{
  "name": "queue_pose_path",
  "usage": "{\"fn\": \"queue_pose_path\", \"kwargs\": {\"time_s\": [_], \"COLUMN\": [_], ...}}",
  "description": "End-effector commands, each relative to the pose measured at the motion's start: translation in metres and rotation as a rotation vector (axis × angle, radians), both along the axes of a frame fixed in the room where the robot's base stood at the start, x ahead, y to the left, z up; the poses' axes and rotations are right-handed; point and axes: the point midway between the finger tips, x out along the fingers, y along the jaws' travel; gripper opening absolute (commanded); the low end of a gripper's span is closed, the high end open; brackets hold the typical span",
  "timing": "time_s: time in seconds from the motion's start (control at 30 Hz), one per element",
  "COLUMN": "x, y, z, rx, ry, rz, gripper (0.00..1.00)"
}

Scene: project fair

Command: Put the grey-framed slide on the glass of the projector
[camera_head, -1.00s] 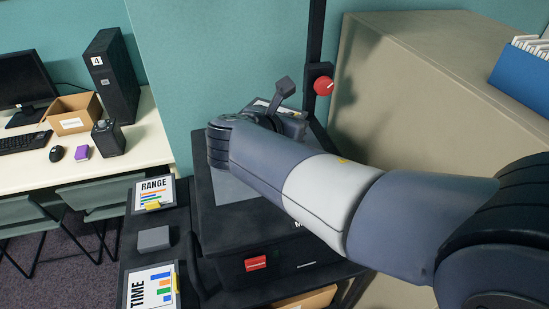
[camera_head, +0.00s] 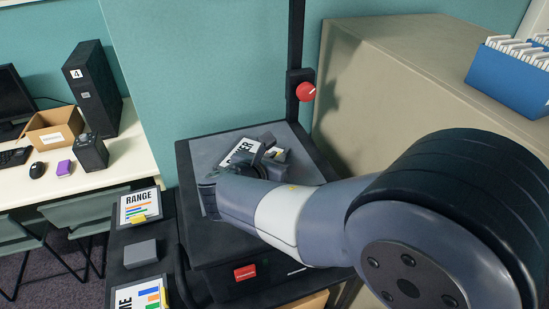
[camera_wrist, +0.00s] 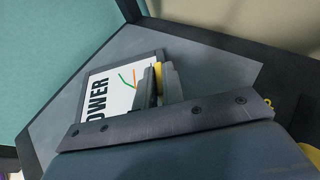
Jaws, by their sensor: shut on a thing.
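A slide reading POWER (camera_head: 240,151), with a dark grey frame, a white face and a yellow grip, is over the projector's grey glass (camera_head: 203,158). My gripper (camera_head: 273,152) is shut on the slide's yellow grip. In the wrist view the slide (camera_wrist: 108,88) lies about flat and inside the glass edges (camera_wrist: 215,70), turned relative to them. I cannot tell whether it touches the glass or is just above it. The fingers (camera_wrist: 158,84) and the gripper body hide part of the slide.
A dark post with a red knob (camera_head: 306,92) rises behind the glass. A beige cabinet (camera_head: 400,75) stands to the right. RANGE (camera_head: 140,205) and another slide (camera_head: 140,298) lie on the dark side shelf at left, with a grey block (camera_head: 140,253) between them.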

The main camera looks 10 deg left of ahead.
Motion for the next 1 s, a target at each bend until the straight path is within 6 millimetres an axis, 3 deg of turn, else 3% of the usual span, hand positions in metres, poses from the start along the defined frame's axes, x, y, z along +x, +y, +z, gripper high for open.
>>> {"fn": "queue_pose_path", "kwargs": {"time_s": [0.03, 0.07, 0.3, 0.63, 1.0], "x": [0.0, 0.0, 0.0, 0.0, -0.064], "y": [0.0, 0.0, 0.0, 0.0, 0.017], "z": [-0.003, -0.002, -0.002, 0.005, 0.028], "rx": [0.0, 0.0, -0.001, 0.0, 0.002], "ry": [0.0, 0.0, 0.0, 0.0, -0.001], "rz": [0.0, 0.0, 0.0, 0.0, 0.006], "gripper": [0.0, 0.11, 0.31, 0.31, 0.31]}}
